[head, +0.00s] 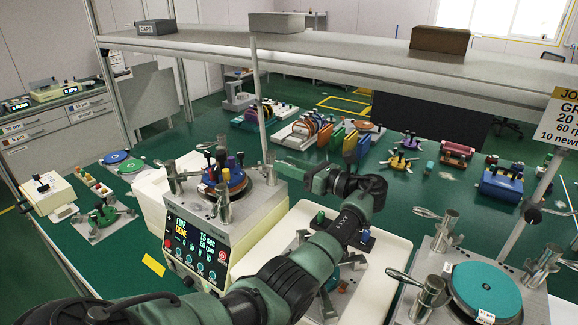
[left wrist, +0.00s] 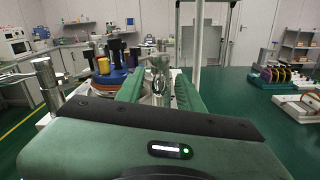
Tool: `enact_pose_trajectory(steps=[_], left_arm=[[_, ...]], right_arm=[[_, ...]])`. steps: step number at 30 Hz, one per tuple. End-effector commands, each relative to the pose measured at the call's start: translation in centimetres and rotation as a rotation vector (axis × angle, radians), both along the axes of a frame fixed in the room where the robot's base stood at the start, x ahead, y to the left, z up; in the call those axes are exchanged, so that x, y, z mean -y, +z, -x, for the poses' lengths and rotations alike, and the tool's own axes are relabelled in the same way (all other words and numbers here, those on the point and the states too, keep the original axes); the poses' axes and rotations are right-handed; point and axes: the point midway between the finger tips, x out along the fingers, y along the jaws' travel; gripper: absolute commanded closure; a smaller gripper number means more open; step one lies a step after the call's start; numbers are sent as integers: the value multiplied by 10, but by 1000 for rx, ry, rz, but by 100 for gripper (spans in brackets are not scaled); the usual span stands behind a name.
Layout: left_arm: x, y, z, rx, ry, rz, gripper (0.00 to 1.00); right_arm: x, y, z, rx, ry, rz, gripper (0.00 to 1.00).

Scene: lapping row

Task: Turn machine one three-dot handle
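Machine one is probably the lapping machine (head: 215,232) at centre-left in the head view, with a lit screen reading FINE, DONE, 15 sec, 50 rpm. Several metal clamp posts with handles stand around its blue-and-orange plate stack (head: 232,182). I cannot make out dot marks, so I cannot tell which is the three-dot handle. My left gripper (head: 284,166) points left at the machine's right-hand clamp post (head: 270,168). In the left wrist view its green fingers (left wrist: 158,92) are apart, with a metal clamp post (left wrist: 159,70) showing between them. Contact cannot be told. My right gripper is not in view.
A second machine with a teal disc (head: 485,288) and metal clamps stands at the right. A white tray (head: 385,262) lies below my left arm. A shelf (head: 330,52) on thin posts spans above. Coloured disc racks (head: 310,132) stand behind on the green bench.

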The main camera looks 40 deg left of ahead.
Motion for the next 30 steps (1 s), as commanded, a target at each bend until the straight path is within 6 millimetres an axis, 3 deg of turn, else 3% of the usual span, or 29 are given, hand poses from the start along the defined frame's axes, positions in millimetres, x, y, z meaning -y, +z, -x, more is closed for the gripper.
enact_pose_trajectory(steps=[7, 11, 30], left_arm=[[0, 2, 0, 1, 0, -2, 63], [0, 12, 0, 4, 0, -2, 63], [0, 160, -1, 6, 0, -2, 63]], right_arm=[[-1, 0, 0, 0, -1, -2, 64], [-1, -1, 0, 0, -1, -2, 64], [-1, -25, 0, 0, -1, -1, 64]])
